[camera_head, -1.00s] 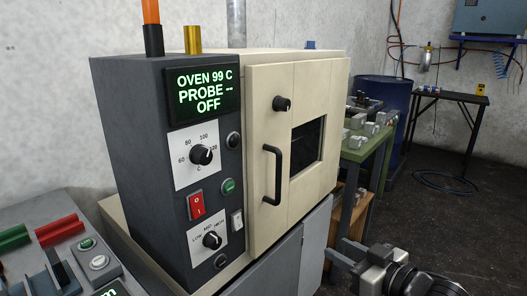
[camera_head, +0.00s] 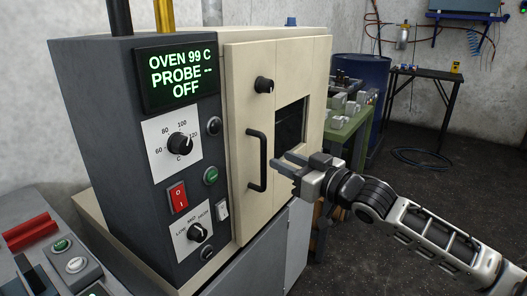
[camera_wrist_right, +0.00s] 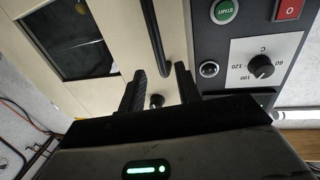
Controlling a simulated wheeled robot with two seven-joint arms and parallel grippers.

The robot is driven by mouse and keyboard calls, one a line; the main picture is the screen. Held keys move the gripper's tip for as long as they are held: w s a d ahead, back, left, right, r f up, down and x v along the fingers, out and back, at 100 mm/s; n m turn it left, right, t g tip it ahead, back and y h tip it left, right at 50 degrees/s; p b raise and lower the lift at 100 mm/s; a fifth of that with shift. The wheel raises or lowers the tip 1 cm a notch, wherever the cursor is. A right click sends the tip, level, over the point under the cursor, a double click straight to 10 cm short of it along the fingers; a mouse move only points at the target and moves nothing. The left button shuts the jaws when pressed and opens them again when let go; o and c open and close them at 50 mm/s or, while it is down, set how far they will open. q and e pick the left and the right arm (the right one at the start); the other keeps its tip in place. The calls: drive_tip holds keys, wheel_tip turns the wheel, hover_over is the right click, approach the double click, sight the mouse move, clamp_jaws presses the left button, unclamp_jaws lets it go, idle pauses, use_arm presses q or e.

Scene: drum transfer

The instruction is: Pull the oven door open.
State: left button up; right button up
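The oven's cream door (camera_head: 285,70) is closed, with a dark window (camera_head: 290,124) and a black knob (camera_head: 264,85). Its black vertical bar handle (camera_head: 263,160) is on the door's left side. My right gripper (camera_head: 280,162) is open and empty just right of the handle, its fingers pointing at it. In the right wrist view the handle (camera_wrist_right: 154,35) runs down to the gap between the two open fingers (camera_wrist_right: 160,70). I cannot tell whether either finger touches it. My left gripper is not in view.
The dark control panel (camera_head: 130,190) with display, dials and red switch (camera_head: 177,195) is left of the door. A grey console (camera_head: 40,265) is at lower left. A green table (camera_head: 350,128) with metal parts and a blue drum (camera_head: 375,80) stand behind at right. Open floor lies at right.

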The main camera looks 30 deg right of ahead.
sight(266, 153)
drive_tip(key=w, duration=0.2)
drive_tip(key=w+a, duration=0.1)
drive_tip(key=w, duration=0.4)
drive_tip(key=shift+w+a+p, duration=0.25)
drive_tip(key=shift+p, duration=0.1)
clamp_jaws()
